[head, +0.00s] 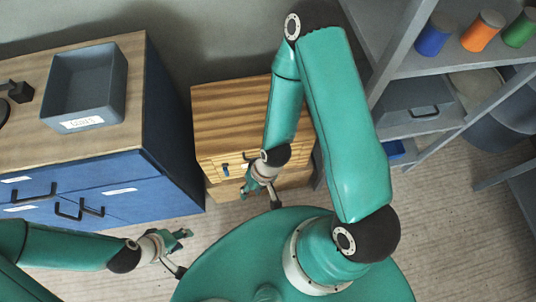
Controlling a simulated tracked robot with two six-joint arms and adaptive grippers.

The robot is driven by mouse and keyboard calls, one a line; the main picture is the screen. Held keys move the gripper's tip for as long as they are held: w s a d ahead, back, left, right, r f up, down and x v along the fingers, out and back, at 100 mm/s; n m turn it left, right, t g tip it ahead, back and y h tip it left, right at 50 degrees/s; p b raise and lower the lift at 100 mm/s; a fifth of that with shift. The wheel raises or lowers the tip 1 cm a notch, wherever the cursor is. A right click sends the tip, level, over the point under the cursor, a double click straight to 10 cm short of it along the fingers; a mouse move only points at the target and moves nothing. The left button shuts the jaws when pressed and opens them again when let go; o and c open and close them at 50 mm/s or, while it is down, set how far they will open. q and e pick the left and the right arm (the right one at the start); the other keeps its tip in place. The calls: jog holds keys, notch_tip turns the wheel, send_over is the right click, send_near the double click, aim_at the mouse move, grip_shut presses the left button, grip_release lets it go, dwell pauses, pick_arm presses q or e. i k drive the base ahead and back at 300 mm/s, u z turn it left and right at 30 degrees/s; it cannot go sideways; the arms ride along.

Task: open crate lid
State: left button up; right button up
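The wooden crate (210,173) stands on the floor in the middle of the head view, against the wall. Its slatted lid (228,110) lies flat and looks shut. My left gripper (187,238) is open and empty, lower left of the crate, in front of the blue cabinet.
A blue cabinet (120,205) with a wooden top stands left of the crate, bearing a labelled grey tray (88,85). A grey shelf (430,65) with blue, orange and green tins stands at the right. My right arm passes over the crate's right part. Floor at the lower right is clear.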

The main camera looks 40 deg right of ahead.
aim_at(229, 116)
jog(key=u, duration=1.55)
jog(key=i, duration=0.1)
jog(key=z, duration=2.7)
jog(key=k, duration=1.85)
jog(key=u, duration=0.65)
jog(key=i, duration=1)
